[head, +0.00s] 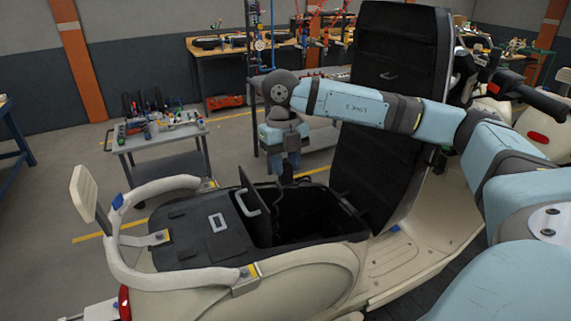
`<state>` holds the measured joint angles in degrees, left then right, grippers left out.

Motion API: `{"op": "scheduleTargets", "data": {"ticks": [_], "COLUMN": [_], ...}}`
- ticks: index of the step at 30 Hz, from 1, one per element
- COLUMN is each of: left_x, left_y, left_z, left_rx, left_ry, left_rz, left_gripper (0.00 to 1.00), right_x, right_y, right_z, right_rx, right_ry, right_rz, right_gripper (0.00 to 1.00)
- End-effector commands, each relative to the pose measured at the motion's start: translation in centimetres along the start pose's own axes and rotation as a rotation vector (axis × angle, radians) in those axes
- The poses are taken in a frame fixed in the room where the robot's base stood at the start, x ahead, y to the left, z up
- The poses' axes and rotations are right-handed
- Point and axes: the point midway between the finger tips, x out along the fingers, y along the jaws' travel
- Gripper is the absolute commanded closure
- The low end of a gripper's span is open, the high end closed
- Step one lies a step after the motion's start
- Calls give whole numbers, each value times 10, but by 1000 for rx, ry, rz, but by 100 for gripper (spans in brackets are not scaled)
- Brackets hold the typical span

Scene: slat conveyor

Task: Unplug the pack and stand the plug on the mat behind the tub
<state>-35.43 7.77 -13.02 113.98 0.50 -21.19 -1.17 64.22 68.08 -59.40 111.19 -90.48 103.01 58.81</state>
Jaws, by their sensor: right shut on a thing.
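The black tub (352,231) is open in the cream scooter body. Its inside is dark. A black upright piece with a pale grey handle (243,203) stands at its left side; it may be part of the pack, but I cannot tell. The black mat (183,229) lies left of the tub, with a grey square on it. My right gripper (287,176) points down over the tub's far part. It is shut on a small dark thing that looks like the plug. The plug's lower end and any socket are lost in the dark. My left gripper is out of view.
The raised black seat (388,75) stands upright right of the tub, behind my right arm. A cream grab rail (176,277) curves around the mat. A grey tool cart (165,138) stands behind at left, and a workbench (225,50) farther back.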

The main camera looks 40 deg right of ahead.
Motion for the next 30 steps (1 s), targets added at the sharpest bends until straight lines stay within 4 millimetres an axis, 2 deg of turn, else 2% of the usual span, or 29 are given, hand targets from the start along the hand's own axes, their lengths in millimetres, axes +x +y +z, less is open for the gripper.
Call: {"op": "scheduleTargets", "data": {"ticks": [30], "left_x": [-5], "left_y": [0], "left_z": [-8], "left_rx": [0], "left_ry": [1], "left_rz": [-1], "left_gripper": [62], "right_x": [-31], "right_y": [0], "right_z": [-4], "right_rx": [0], "right_ry": [0], "right_rz": [1], "right_gripper": [92]}}
